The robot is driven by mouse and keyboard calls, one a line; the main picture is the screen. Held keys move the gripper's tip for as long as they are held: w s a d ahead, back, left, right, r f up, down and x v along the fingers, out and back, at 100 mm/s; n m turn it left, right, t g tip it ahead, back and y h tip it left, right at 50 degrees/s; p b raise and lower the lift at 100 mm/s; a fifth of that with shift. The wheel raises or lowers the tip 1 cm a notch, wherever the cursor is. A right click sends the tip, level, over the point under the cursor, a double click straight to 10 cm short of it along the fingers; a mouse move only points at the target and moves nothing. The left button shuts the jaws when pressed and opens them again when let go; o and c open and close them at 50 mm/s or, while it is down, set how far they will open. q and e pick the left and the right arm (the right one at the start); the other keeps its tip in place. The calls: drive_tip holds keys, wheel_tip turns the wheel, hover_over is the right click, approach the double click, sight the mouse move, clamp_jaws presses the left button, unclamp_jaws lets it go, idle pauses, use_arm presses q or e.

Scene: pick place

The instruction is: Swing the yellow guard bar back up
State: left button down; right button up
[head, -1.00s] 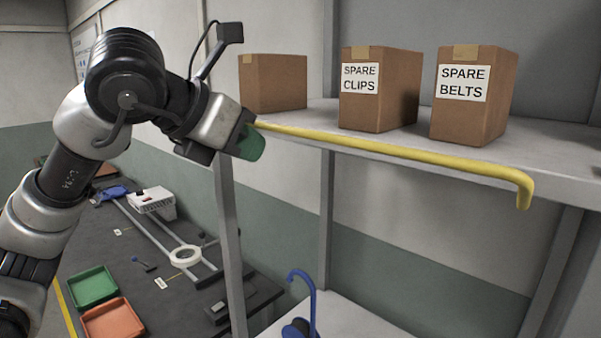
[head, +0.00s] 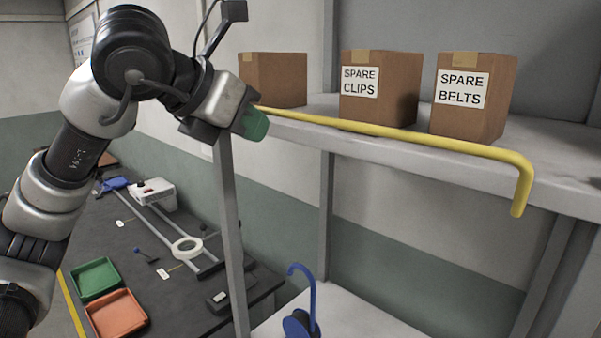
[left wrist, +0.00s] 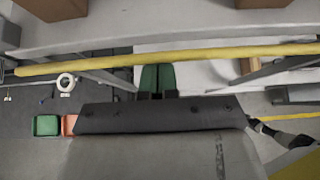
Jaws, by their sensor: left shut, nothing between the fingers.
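The yellow guard bar (head: 410,134) runs along the shelf's front, level with about its top edge. Its right end bends down in a short arm. My left gripper (head: 256,125) is at the bar's left part, its green fingers shut with nothing between them. The bar's left end is hidden behind my gripper in the head view. My right gripper is not in view.
Cardboard boxes stand on the shelf (head: 560,183) behind the bar, including spare clips (head: 382,105) and spare belts (head: 488,115). A grey post (head: 230,220) stands below my gripper. A dark bench (head: 180,300) with green and orange trays lies lower left; a blue hook (head: 313,300) stands below the shelf.

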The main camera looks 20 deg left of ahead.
use_arm(q)
drive_tip(key=shift+r, duration=0.25)
drive_tip(key=shift+w+d+r+p, duration=0.15)
drive_tip(key=shift+w+r+p, duration=0.25)
drive_tip(key=shift+w+p, duration=0.1)
drive_tip(key=shift+s, duration=0.2)
drive_tip(key=s+a+r+b, duration=0.1)
drive_tip(key=s+a, duration=0.3)
drive_tip(key=s, duration=0.5)
drive_tip(key=shift+s+b, duration=0.15)
drive_tip(key=shift+b, duration=0.4)
drive_tip(key=shift+d, duration=0.1)
